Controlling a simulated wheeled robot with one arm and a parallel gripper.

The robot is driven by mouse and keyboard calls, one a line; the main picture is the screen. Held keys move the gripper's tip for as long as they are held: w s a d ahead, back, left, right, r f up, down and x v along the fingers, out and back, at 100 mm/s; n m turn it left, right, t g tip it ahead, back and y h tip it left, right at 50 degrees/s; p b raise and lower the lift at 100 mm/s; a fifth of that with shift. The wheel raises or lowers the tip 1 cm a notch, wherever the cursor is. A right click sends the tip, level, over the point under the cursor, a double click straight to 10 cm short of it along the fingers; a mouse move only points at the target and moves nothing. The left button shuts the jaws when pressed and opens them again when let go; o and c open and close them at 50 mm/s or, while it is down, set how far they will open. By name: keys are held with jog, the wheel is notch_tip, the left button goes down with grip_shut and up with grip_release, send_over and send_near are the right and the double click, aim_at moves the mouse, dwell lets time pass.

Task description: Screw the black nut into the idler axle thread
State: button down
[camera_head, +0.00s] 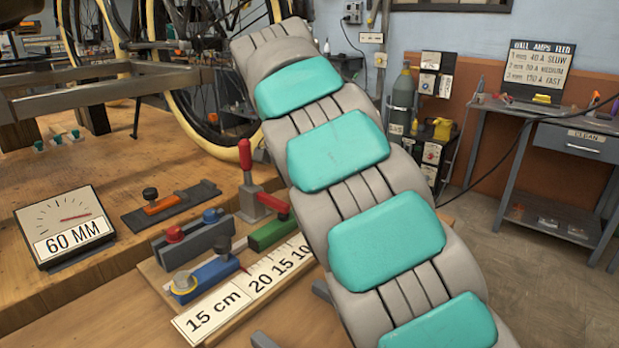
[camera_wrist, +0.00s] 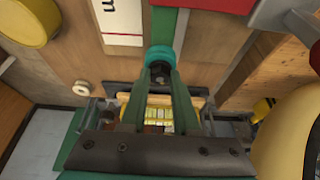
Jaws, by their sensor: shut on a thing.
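My gripper (camera_wrist: 160,78) shows in the wrist view, its two green fingers drawn close together at the tips. The fingers are shut on a small dark piece, which looks like the black nut (camera_wrist: 160,69). A teal round part (camera_wrist: 160,53) lies just beyond the fingertips, at or very near the dark piece; I cannot tell whether they touch. I cannot make out the idler axle thread for sure. In the head view my own arm hides the gripper and the nut.
In the head view, a bench holds a dial marked 60 MM (camera_head: 68,228), a red-handled clamp (camera_head: 250,185), blue and green tools, and a ruler board (camera_head: 235,297). A trike frame (camera_head: 95,92) and wheel stand behind. Floor (camera_head: 560,290) is clear at right.

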jog(key=shift+m, duration=0.3)
jog(key=shift+w+a+m+g+h, duration=0.1)
jog(key=shift+m+g+h, duration=0.2)
jog(key=shift+m, duration=0.6)
jog(key=c, duration=0.9)
grip_release()
jog(key=shift+o, duration=0.2)
jog(key=shift+f+n+b, duration=0.15)
jog(key=shift+n+b, duration=0.25)
jog(key=shift+n, duration=0.5)
